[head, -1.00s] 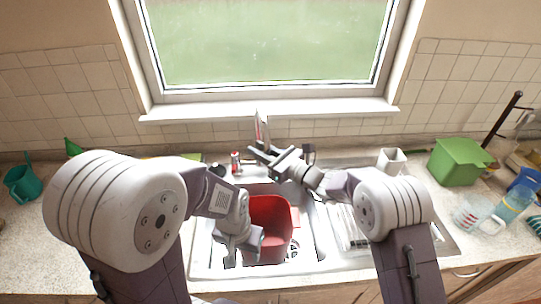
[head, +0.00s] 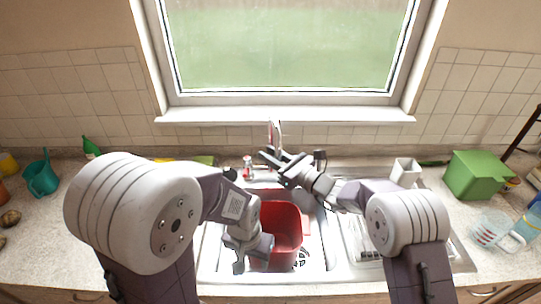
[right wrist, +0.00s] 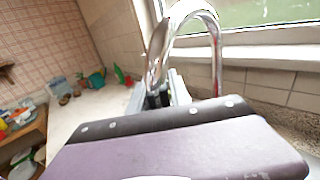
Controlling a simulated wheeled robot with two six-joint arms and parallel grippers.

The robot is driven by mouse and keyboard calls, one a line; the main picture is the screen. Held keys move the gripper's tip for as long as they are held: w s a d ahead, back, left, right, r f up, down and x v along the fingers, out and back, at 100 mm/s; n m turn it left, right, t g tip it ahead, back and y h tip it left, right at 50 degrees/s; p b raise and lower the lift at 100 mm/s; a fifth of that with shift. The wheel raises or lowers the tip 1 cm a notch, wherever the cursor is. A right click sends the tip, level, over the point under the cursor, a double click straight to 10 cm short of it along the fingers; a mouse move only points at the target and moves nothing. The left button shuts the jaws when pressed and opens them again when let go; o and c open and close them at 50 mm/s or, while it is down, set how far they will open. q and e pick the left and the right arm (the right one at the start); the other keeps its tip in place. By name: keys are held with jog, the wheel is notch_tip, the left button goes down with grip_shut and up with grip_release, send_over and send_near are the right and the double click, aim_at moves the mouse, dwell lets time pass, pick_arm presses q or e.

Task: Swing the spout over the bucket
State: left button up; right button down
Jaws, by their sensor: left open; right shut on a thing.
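The chrome spout (head: 275,136) rises behind the sink, below the window. In the right wrist view it is a tall arch (right wrist: 212,52) with its end coming down to the black fingertips. My right gripper (head: 272,160) is shut on the spout; its dark fingertips also show in the right wrist view (right wrist: 158,98). The red bucket (head: 288,228) stands in the left basin of the sink, in front of the spout. My left gripper (head: 254,262) is open and empty at the bucket's front left; I cannot tell whether it touches the bucket.
The steel sink (head: 330,268) has a drainer on its right. A red-topped shaker (head: 247,168) stands behind it. A white cup (head: 405,172), a green box (head: 475,175) and a clear jug (head: 492,230) are at the right. A teal watering can (head: 41,178) stands at the left.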

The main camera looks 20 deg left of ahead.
jog(key=shift+w+r, duration=0.15)
jog(key=shift+r, duration=0.35)
dwell(0.4)
jog(key=c, duration=1.6)
grip_release()
jog(key=o, duration=0.3)
jog(key=shift+f, duration=0.1)
pick_arm(q)
notch_tip(320, 180, down, 2)
jog(key=shift+w+f+b, duration=0.1)
jog(key=shift+f+b, duration=0.05)
jog(key=shift+b, duration=1)
pick_arm(e)
jog(key=shift+o, duration=0.2)
jog(key=v, duration=0.8)
jog(key=shift+d+f, duration=0.3)
jog(key=shift+d, duration=0.05)
